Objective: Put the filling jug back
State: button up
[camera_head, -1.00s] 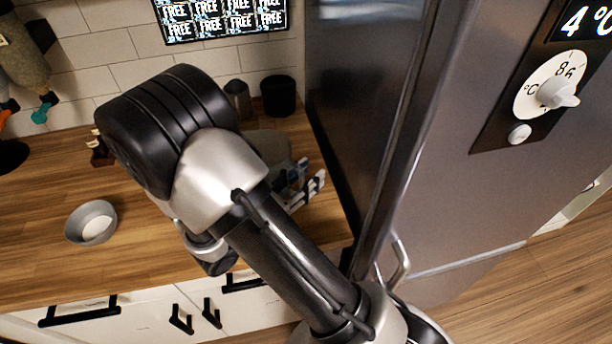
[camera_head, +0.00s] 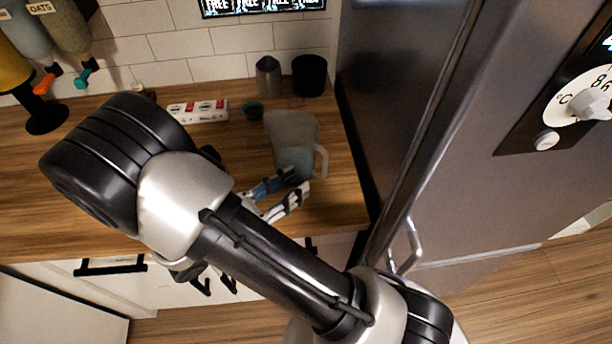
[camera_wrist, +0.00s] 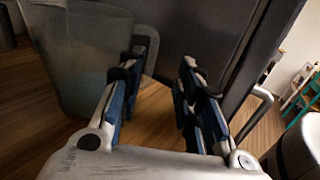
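The filling jug (camera_head: 290,130), a translucent grey pitcher with a pale handle (camera_head: 322,160), appears to stand upright on the wooden counter beside the fridge. My gripper (camera_head: 285,190) is open at the jug's near side, towards the counter's front edge. In the wrist view the jug (camera_wrist: 85,60) fills the upper left, and its handle shows close to the left finger. The gap between the fingers of my gripper (camera_wrist: 165,60) looks empty. I cannot tell whether the left finger touches the handle.
The steel fridge (camera_head: 440,140) bounds the counter (camera_head: 340,195) on the right. Behind the jug are a black cup (camera_head: 309,76), a metal cup (camera_head: 268,76), a small green-rimmed bowl (camera_head: 253,110) and a white-red box (camera_head: 198,111). Dispensers (camera_head: 65,30) stand at the back left.

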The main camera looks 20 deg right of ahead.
jog(key=s+d+r+m+g+y, duration=0.6)
jog(key=s+r+m+g+y, duration=0.15)
jog(key=s+m, duration=0.35)
jog(key=s+a+r+m+t+y, duration=0.2)
jog(key=a+r+m+t+y, duration=0.2)
jog(key=r+m+t+y, duration=0.3)
jog(key=m+y, duration=0.2)
jog(key=m, duration=0.1)
jog(key=shift+a+y, duration=0.35)
jog(key=shift+a, duration=0.05)
